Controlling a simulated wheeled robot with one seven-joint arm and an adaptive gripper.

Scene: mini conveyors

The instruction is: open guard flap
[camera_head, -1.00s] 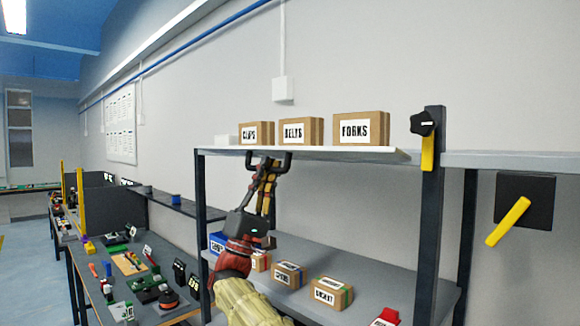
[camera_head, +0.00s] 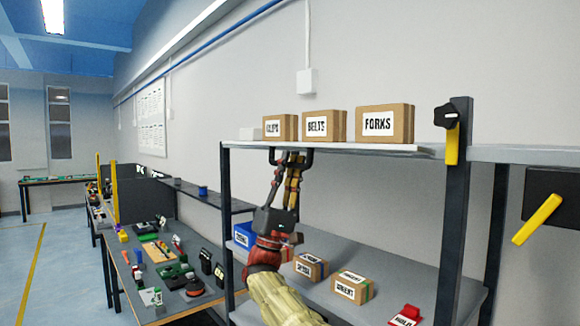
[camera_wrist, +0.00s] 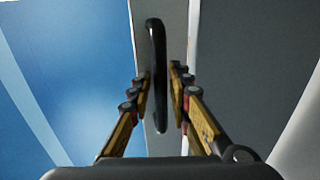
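A black bar handle (camera_head: 272,158) hangs at the front edge of the pale upper board (camera_head: 345,149). I cannot tell whether this board is the guard flap, and no separate flap shows clearly. My gripper (camera_head: 291,160) reaches up to the handle from below. In the wrist view the handle (camera_wrist: 158,85) stands upright between the two fingers of my gripper (camera_wrist: 160,85). The fingers are apart, one on each side, with narrow gaps to the handle. The handle's ends are partly hidden in the head view by the fingers.
Labelled cardboard boxes (camera_head: 385,123) stand on the upper board. More boxes (camera_head: 353,287) and a red block (camera_head: 405,315) sit on the lower shelf (camera_head: 400,283). A dark post (camera_head: 455,220) stands to the right. A cluttered bench (camera_head: 165,300) is at left; floor (camera_head: 60,260) beyond is clear.

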